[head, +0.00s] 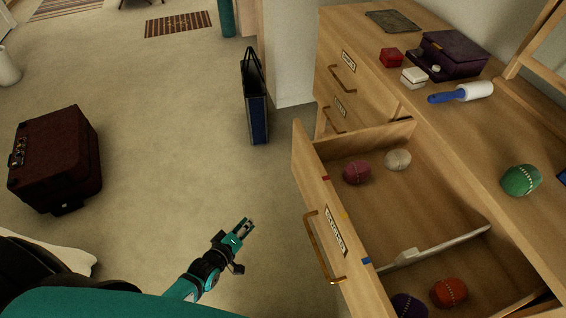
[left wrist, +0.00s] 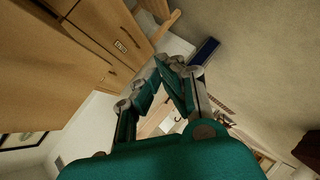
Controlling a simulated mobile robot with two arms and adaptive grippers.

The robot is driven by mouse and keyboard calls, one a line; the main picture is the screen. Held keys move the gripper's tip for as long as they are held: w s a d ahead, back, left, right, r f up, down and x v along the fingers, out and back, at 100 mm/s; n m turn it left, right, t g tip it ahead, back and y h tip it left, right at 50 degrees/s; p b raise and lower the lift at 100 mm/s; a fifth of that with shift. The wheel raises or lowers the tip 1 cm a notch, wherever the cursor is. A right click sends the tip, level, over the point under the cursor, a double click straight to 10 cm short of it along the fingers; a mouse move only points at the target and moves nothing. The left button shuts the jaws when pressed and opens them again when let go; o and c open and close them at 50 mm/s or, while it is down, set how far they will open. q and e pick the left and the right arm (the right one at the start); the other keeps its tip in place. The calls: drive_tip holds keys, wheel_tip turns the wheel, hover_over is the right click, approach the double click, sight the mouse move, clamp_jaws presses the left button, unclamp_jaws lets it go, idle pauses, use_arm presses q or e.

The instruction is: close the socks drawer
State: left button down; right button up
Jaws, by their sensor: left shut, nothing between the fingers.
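The socks drawer (head: 306,173) of the wooden dresser stands pulled out in the head view, with a brass handle (head: 322,248) and a label (head: 335,231) on its front. My right gripper is not in view.
The dresser top holds a green ball (head: 521,180), a lint roller (head: 462,93), small boxes (head: 414,77) and a purple case (head: 452,54). A dark bag (head: 255,100) stands on the floor beyond the drawer. A maroon suitcase (head: 56,157) is at left. The floor between is clear.

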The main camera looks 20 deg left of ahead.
use_arm(q)
drive_tip(key=w+r+n+t+h+b, duration=0.1)
drive_tip(key=w+r+n+t, duration=0.15)
drive_tip(key=r, duration=0.45)
drive_tip(key=w+r+n+t+b, duration=0.1)
drive_tip(key=w+r+n+t, duration=0.15)
drive_tip(key=r, duration=0.45)
drive_tip(key=w+d, duration=0.2)
drive_tip(key=w, duration=0.4)
drive_tip(key=w+d, duration=0.3)
drive_tip(key=w, duration=0.3)
drive_tip(key=shift+w+d+r, duration=0.25)
drive_tip(key=shift+w+d, duration=0.05)
drive_tip(key=shift+w, duration=0.1)
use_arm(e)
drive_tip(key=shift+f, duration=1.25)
use_arm(q)
drive_tip(key=shift+d, duration=0.1)
